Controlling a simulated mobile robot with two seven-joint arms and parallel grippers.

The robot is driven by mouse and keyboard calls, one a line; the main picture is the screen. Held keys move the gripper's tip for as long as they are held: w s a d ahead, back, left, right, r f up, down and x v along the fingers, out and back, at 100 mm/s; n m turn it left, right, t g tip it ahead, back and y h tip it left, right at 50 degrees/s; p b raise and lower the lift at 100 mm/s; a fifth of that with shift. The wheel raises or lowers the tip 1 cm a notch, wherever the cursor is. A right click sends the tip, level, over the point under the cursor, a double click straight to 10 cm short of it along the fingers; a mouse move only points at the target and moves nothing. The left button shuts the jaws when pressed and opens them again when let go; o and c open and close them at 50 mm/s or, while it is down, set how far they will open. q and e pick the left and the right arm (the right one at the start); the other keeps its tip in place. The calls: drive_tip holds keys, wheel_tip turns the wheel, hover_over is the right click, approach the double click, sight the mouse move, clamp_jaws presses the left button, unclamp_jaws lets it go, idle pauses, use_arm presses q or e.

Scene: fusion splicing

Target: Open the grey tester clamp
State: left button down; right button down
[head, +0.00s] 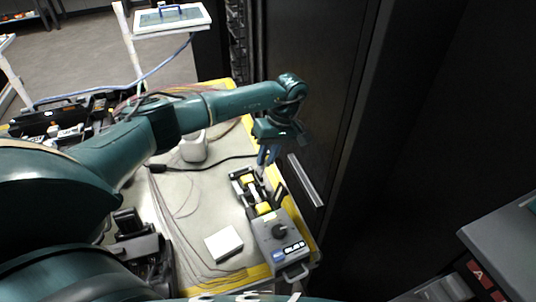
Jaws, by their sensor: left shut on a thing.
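The grey tester (286,243) sits at the front right corner of the yellow-edged table, with a dark knob and a handle at its near end. Its black-and-yellow clamp section (250,191) extends from its far side. My left gripper (264,168) reaches down over the far end of this section, its blue fingers shut on a small part there, which looks like the tester clamp. The fingers hide most of that part, so how far the clamp is open cannot be told. My right gripper is not in view.
A white square block (224,243) lies left of the tester. A white cup-like object (194,147) and loose cables lie farther back on the table (190,215). A dark cabinet (310,90) stands close on the right. Dark equipment (137,240) crowds the left edge.

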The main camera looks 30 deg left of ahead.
sight(259, 170)
use_arm(q)
drive_tip(key=shift+s+a+r+t+h, duration=0.15)
drive_tip(key=shift+t+h, duration=0.15)
drive_tip(key=shift+t, duration=0.2)
drive_tip(key=shift+s+a+t+h+b, duration=0.3)
drive_tip(key=shift+s+t+h+b, duration=0.25)
drive_tip(key=shift+t, duration=0.35)
drive_tip(key=shift+s+r+t+h, duration=0.1)
drive_tip(key=shift+r+t+h, duration=0.1)
drive_tip(key=shift+t+h, duration=0.2)
drive_tip(key=c, duration=1.4)
unclamp_jaws()
drive_tip(key=shift+a, duration=0.1)
drive_tip(key=r, duration=0.4)
drive_tip(key=r+b, duration=0.1)
drive_tip(key=r, duration=0.8)
drive_tip(key=shift+s+a+b, duration=0.15)
drive_tip(key=shift+s+b, duration=0.15)
drive_tip(key=shift+b, duration=0.05)
